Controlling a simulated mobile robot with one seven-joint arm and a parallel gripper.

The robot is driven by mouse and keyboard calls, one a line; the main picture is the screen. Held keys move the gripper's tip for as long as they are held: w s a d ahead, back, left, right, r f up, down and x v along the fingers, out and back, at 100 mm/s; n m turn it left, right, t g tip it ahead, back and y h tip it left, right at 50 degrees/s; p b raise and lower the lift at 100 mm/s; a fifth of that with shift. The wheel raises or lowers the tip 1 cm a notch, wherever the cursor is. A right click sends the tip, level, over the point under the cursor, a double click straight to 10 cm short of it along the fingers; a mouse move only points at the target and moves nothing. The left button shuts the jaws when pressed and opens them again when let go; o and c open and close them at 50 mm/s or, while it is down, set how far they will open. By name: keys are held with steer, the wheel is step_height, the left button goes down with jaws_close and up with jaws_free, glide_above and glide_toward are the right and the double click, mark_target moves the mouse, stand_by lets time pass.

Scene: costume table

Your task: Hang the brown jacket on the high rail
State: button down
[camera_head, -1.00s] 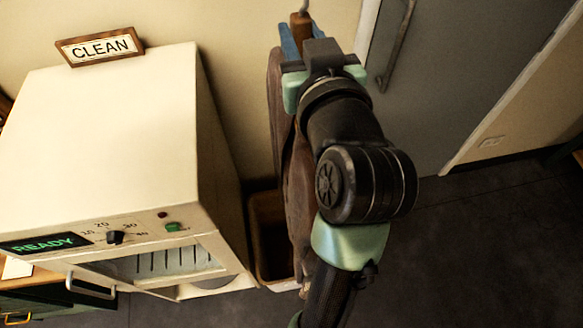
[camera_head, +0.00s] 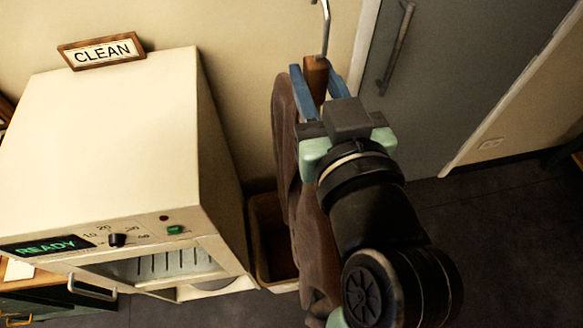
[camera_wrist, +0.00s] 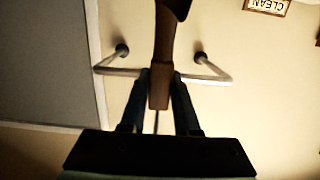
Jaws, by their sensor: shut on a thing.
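My gripper (camera_head: 316,78) is shut on the wooden neck of a hanger (camera_head: 316,72), between its two blue fingers. The hanger's metal hook (camera_head: 325,28) rises above the fingers to the top edge of the head view. The brown jacket (camera_head: 285,125) hangs below, partly hidden by my arm. In the wrist view, the hanger wood (camera_wrist: 161,60) lies between the fingertips of my gripper (camera_wrist: 160,90). A metal rail (camera_wrist: 211,79) on two round wall mounts shows behind the hanger. Its middle is hidden. I cannot tell whether the hook touches it.
A cream cabinet (camera_head: 110,140) with a READY display and a CLEAN sign (camera_head: 101,51) on top stands at left. A brown bin (camera_head: 262,235) is on the floor beside it. A grey door (camera_head: 420,110) with a long handle is at right. Dark floor is free at lower right.

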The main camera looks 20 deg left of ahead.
steer(key=shift+s+d+r+p, duration=0.25)
steer(key=shift+s+p, duration=0.15)
steer(key=shift+p, duration=0.5)
steer(key=shift+s+d+r+p, duration=0.25)
steer(key=shift+s+p, duration=0.15)
steer(key=shift+p, duration=0.45)
steer(key=shift+f+p+v, duration=0.1)
steer(key=shift+p+v, duration=0.4)
steer(key=shift+v, duration=0.2)
steer(key=shift+f+p+v, duration=0.15)
steer(key=shift+p+v, duration=0.3)
steer(key=shift+v, duration=0.25)
